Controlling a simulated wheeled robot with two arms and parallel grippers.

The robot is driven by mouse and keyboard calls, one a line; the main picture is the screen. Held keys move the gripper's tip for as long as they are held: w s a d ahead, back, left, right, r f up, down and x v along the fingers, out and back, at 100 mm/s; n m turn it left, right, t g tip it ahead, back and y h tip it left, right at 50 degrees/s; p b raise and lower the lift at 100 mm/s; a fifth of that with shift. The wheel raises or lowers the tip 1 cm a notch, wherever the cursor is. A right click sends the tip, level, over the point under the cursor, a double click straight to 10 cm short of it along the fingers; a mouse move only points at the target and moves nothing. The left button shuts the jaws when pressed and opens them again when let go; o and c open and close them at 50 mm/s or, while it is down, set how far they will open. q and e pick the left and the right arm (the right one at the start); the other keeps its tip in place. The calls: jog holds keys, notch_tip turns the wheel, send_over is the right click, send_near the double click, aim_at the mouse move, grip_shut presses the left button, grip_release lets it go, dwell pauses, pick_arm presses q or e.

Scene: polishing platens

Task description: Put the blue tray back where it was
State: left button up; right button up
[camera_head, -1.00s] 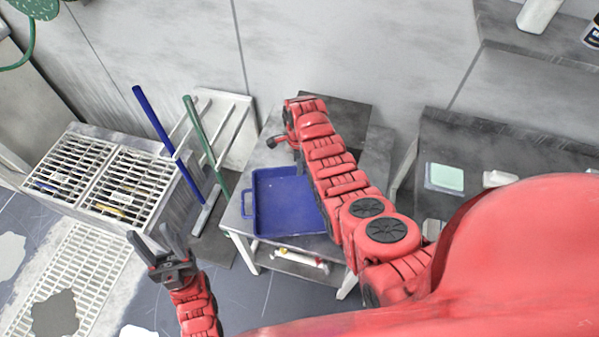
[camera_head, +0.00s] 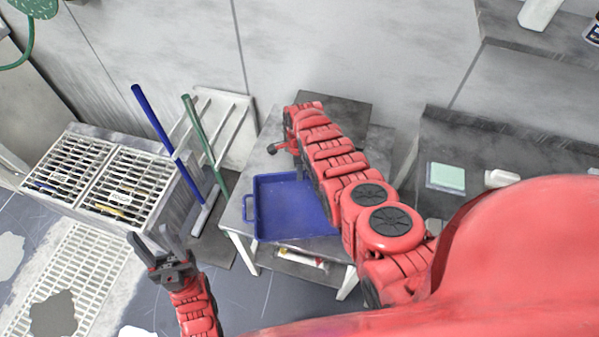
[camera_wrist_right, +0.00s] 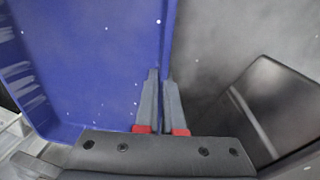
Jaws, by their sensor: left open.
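The blue tray (camera_head: 285,212) sits on or just above the small grey table, its handle at the left; my right arm covers its right side. In the right wrist view, the tray (camera_wrist_right: 95,60) fills the left half. My right gripper (camera_wrist_right: 160,75) has its fingers close together at the tray's edge, seemingly with the thin wall between them. The right fingertips are hidden in the head view. My left gripper (camera_head: 160,240) is open and empty, over the floor left of the table.
The small table (camera_head: 236,217) has a dark plate (camera_head: 345,108) at its back. A blue pole (camera_head: 152,120) and a green pole (camera_head: 193,125) stand to its left, beside a grated box (camera_head: 120,180). A dark bench (camera_head: 520,150) is at the right.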

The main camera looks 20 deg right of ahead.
jog(key=o, duration=0.4)
notch_tip(320, 180, up, 3)
jog(key=shift+w+r+p, duration=0.1)
jog(key=shift+w+p, duration=0.05)
jog(key=shift+p, duration=0.9)
jog(key=r, duration=0.3)
jog(key=r+b, duration=0.1)
jog(key=r, duration=0.2)
jog(key=r+b, duration=0.1)
jog(key=r, duration=0.2)
jog(key=shift+w+d, duration=0.1)
jog(key=shift+w, duration=0.3)
